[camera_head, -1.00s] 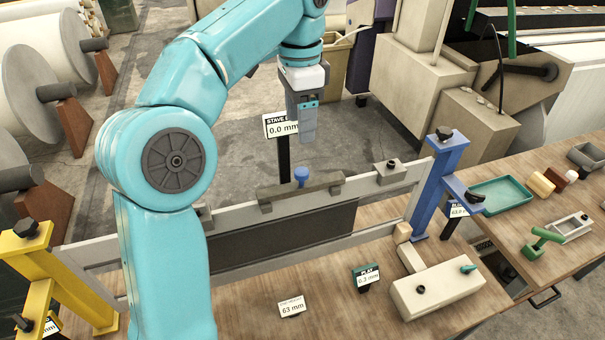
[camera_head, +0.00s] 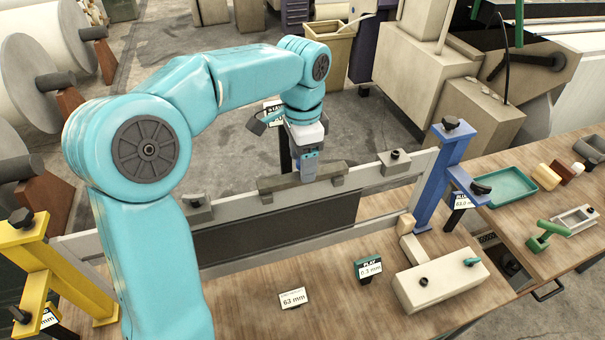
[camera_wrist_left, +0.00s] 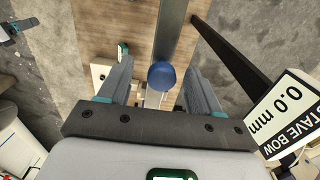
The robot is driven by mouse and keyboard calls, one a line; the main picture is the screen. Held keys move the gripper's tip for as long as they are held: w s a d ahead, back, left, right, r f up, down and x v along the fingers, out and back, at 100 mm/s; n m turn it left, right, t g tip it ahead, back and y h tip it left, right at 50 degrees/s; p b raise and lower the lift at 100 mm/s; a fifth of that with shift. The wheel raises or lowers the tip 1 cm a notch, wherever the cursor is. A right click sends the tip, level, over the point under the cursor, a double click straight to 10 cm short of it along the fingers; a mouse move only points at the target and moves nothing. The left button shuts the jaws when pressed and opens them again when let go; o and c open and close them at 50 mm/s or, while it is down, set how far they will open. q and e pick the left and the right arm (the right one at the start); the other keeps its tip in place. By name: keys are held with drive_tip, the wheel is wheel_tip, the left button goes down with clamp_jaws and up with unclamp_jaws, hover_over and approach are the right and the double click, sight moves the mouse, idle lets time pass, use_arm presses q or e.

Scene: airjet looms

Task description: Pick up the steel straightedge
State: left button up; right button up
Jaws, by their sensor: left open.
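The steel straightedge appears to be the short dark grey bar (camera_head: 276,185) lying along the top of the upright grey frame in the head view. Its round blue knob (camera_wrist_left: 161,75) shows in the left wrist view between my two open fingers, with a gap on each side. Whether the fingertips touch the bar cannot be told. My right gripper is not in view.
The grey frame (camera_head: 228,210) stands between a yellow post (camera_head: 65,265) and a blue post (camera_head: 438,185). A STAVE BOW sign (camera_wrist_left: 288,115) stands close beside my left gripper. A cream block (camera_head: 440,280), a small PLAY sign (camera_head: 369,269) and a teal tray (camera_head: 505,187) are on the bench.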

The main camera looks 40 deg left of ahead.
use_arm(q)
drive_tip(key=f, duration=0.3)
drive_tip(key=shift+w+f, duration=0.2)
drive_tip(key=shift+w, duration=0.1)
drive_tip(key=shift+s+r, duration=0.1)
drive_tip(key=shift+s, duration=0.15)
drive_tip(key=c, duration=0.3)
clamp_jaws()
